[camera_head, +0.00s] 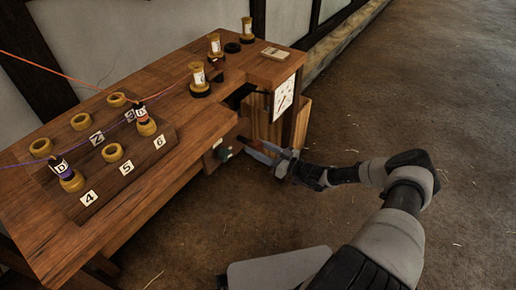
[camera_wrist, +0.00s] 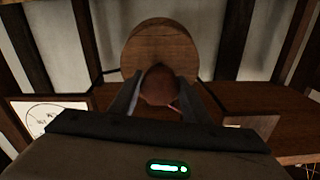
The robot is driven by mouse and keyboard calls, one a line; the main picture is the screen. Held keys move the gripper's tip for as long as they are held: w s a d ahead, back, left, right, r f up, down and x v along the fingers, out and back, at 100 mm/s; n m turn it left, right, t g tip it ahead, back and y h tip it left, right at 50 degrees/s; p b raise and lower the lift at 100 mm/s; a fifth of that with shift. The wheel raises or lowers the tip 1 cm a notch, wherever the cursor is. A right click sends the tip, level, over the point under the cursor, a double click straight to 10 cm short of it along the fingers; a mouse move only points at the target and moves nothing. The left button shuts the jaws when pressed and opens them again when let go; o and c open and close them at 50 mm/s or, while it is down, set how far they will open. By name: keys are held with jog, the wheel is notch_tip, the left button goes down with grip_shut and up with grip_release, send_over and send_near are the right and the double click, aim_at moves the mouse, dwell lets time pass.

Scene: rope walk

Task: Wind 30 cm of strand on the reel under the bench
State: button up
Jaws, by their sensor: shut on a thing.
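The reel shows in the wrist view as a round wooden disc (camera_wrist: 160,48), face on. A reddish-brown rounded knob (camera_wrist: 159,86) stands out in front of it. My gripper (camera_wrist: 160,100) is shut on this knob, one finger on each side. In the head view my gripper (camera_head: 262,149) is at the bench's front edge, low by the opening under the top; the reel is mostly hidden there. A white dial with a needle (camera_head: 284,97) is on the bench end, and it also shows in the wrist view (camera_wrist: 40,115). No strand on the reel can be made out.
The wooden bench (camera_head: 150,80) carries a board (camera_head: 158,143) with numbered places, ring holders and two labelled spools with orange and purple strands. Several more spools stand at the back, near a small wooden block (camera_head: 274,54). A wooden box (camera_head: 262,124) is under the bench. Floor at right is clear.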

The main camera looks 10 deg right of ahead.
jog(key=shift+m, duration=0.4)
jog(key=m+p, duration=0.1)
jog(key=m, duration=0.9)
jog(key=shift+s+r, duration=0.1)
jog(key=m, duration=0.5)
jog(key=shift+m, duration=0.4)
jog(key=m, duration=0.5)
jog(key=m+b, duration=0.1)
jog(key=m, duration=0.4)
jog(key=shift+r+m, duration=0.1)
jog(key=shift+m, duration=0.3)
jog(key=m+b, duration=0.1)
jog(key=m, duration=0.4)
jog(key=shift+m, duration=0.3)
jog(key=m, duration=0.5)
jog(key=shift+d+b, duration=0.1)
jog(key=shift+b, duration=0.3)
jog(key=shift+m+b, duration=0.35)
jog(key=shift+m, duration=2.15)
